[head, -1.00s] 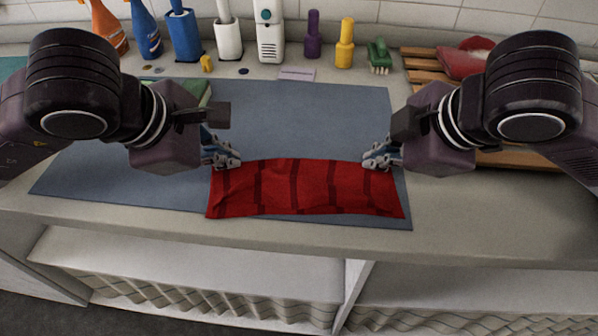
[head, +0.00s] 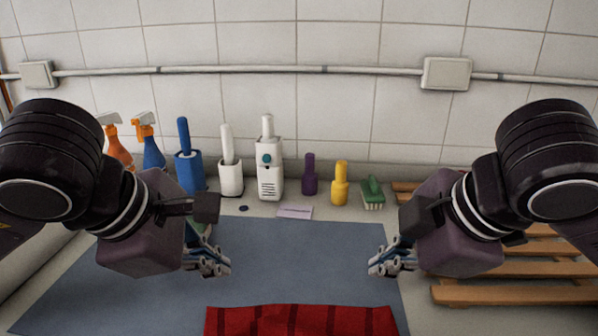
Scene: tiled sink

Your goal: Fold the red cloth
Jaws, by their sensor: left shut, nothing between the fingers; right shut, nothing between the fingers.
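The red cloth (head: 300,321) with darker stripes lies on the blue-grey mat (head: 300,257) at the bottom of the head view. Its near part is cut off by the frame edge, so I see only its far strip. My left gripper (head: 222,264) is shut and empty, above and beyond the cloth's far left corner. My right gripper (head: 377,267) is shut and empty, beyond the cloth's far right corner. Neither gripper touches the cloth.
Along the tiled wall stand an orange spray bottle (head: 118,150), a blue spray bottle (head: 152,155), a blue brush holder (head: 190,172), white holders, a purple bottle (head: 309,176), a yellow bottle (head: 340,187) and a green brush (head: 372,192). A wooden rack (head: 510,295) lies at right.

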